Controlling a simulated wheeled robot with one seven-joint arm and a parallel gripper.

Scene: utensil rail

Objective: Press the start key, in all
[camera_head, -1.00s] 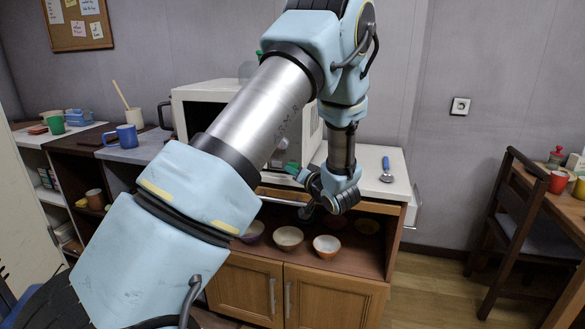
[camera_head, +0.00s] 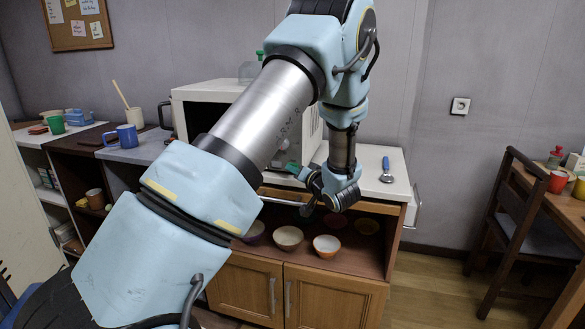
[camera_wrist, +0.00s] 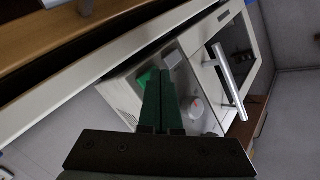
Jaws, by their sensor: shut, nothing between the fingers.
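The white microwave (camera_head: 194,98) stands on the counter, mostly behind my arm in the head view. In the wrist view its control panel (camera_wrist: 184,86) shows a green key (camera_wrist: 147,78), a small grey key (camera_wrist: 172,58) and a pale round knob (camera_wrist: 196,106). The door handle (camera_wrist: 228,82) is beside the panel. My gripper (camera_wrist: 159,76) is shut and empty, with its dark green fingertips right by the green key and partly covering that area. I cannot tell whether they touch it. In the head view my gripper (camera_head: 292,168) is in front of the microwave.
A blue-handled utensil (camera_head: 386,170) lies on the white counter (camera_head: 398,188) right of the microwave. Bowls (camera_head: 288,238) stand on the open shelf below. A blue mug (camera_head: 127,136) stands at left; a chair (camera_head: 505,215) and table are at right.

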